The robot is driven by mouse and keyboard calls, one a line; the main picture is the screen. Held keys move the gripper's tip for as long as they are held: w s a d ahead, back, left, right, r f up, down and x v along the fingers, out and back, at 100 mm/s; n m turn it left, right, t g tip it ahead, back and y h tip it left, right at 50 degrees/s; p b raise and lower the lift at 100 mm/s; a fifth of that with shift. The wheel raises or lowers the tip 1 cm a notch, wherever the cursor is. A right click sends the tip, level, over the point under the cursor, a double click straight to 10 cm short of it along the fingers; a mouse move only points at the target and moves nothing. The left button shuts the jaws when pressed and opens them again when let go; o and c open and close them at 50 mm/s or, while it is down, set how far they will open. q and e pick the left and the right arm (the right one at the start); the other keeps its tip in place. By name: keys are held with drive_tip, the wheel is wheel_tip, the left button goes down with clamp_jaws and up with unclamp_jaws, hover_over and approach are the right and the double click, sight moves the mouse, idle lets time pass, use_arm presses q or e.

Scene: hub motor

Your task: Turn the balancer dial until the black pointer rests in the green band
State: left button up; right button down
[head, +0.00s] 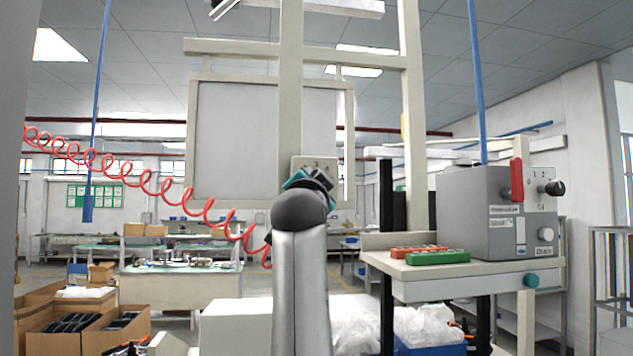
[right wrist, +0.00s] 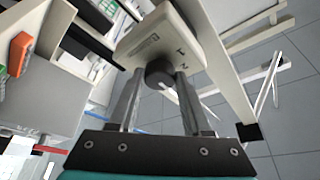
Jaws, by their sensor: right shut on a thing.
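The balancer dial is a small black knob (right wrist: 160,73) on a beige box with numerals in the right wrist view. In the head view this box (head: 299,163) sits on the beige post, mostly behind my arm. My right gripper (right wrist: 158,78) is shut on the dial, one finger on each side of it. In the head view the teal and dark right gripper (head: 312,180) is in front of the box and hides the dial. I cannot make out a black pointer or a green band on the box. My left gripper is not in view.
A grey control box (head: 483,215) with a red lever and a black knob stands on a bench (head: 460,287) at right. A red coiled hose (head: 150,185) hangs at left. Cardboard boxes (head: 100,335) stand lower left.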

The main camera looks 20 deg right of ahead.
idle(0.3)
drive_tip(key=shift+c, duration=1.7)
unclamp_jaws()
drive_tip(key=b+v, duration=0.6)
drive_tip(key=v, duration=0.9)
drive_tip(key=shift+b, duration=0.3)
drive_tip(key=shift+s, duration=0.1)
